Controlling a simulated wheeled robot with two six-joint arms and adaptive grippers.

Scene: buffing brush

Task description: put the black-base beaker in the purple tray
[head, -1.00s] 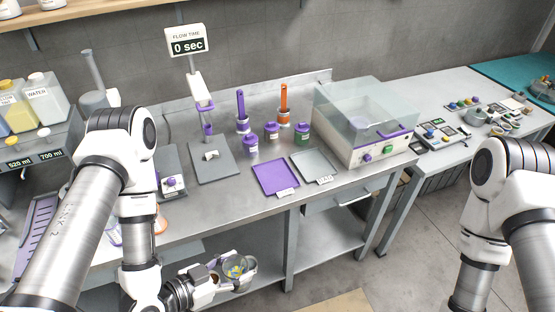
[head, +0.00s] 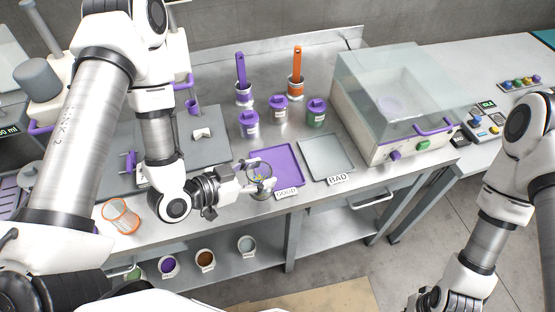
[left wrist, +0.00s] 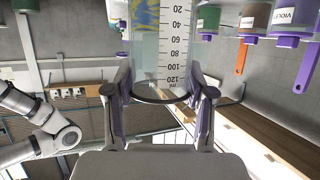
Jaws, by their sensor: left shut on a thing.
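A clear graduated beaker (head: 258,172) with yellow and blue inside is held between the fingers of my left gripper (head: 262,184). It is at the near left corner of the purple tray (head: 285,160), which has a GOOD label. Whether it overlaps the tray or touches anything below is unclear. In the left wrist view the beaker (left wrist: 160,50) shows its scale and a dark ring by the fingertips (left wrist: 160,92). Its base is not clear in the head view. The purple tray looks empty.
A grey tray (head: 326,155) labelled BAD lies right of the purple one. An orange-ringed beaker (head: 121,217) is at the table's front left. Jars (head: 278,109) and brush cups stand behind the trays. A clear-lidded machine (head: 390,110) is at the right.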

